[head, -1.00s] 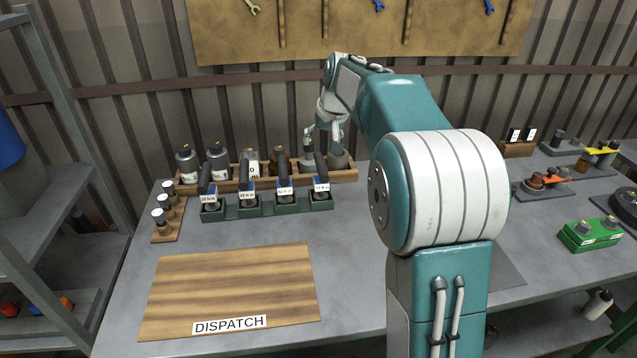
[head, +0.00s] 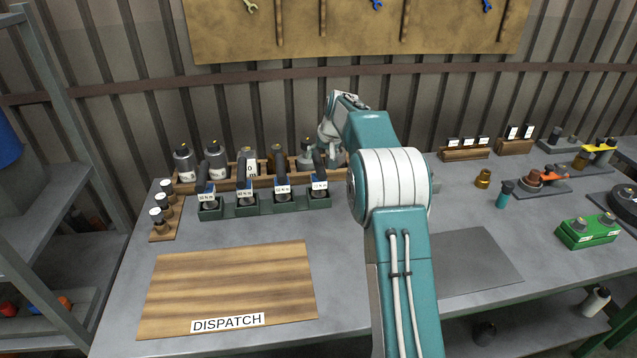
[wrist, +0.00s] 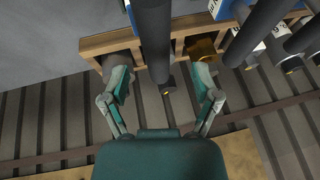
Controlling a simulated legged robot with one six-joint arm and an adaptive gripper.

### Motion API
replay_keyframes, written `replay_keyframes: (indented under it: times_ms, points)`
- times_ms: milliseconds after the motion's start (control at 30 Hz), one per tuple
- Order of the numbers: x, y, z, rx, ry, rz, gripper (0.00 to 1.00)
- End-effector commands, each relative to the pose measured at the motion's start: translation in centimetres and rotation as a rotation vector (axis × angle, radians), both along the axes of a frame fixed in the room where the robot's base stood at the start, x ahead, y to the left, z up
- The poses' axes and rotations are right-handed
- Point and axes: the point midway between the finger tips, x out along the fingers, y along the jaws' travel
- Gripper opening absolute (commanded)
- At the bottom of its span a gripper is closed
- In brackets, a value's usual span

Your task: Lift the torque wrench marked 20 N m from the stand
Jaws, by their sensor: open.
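A green stand (head: 266,207) holds several upright torque wrenches with dark handles and blue-and-white labelled heads. The labels are too small for me to read surely. The rightmost wrench (head: 319,183) is closest to my gripper (head: 322,150), which is partly hidden behind its handle and my arm. In the wrist view, my gripper (wrist: 162,82) is open, with one finger on each side of a dark handle (wrist: 154,38). Neither finger visibly touches it. Other wrench handles (wrist: 253,35) stand to the right in that view.
A wooden rack (head: 263,180) with bottles stands right behind the stand. A small wooden holder (head: 166,228) with white-capped vials is at left. The dispatch board (head: 230,285) lies clear in front. A green box (head: 588,232) and other parts sit at right.

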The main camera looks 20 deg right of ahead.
Motion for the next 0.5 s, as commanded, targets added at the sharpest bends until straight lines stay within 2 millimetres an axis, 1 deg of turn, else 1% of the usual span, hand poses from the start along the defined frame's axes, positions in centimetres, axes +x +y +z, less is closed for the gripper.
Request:
replay_keyframes:
  times_ms: [100,233,333,500]
  points:
    - [0.5,0.0,-1.9,0.001,0.003,0.000,0.79]
    - [1.3,0.1,-3.7,0.001,0.001,-0.001,0.79]
    - [1.5,0.2,-4.1,-0.001,-0.002,-0.002,0.79]
    - [1.5,0.2,-4.1,-0.001,-0.002,-0.002,0.79]
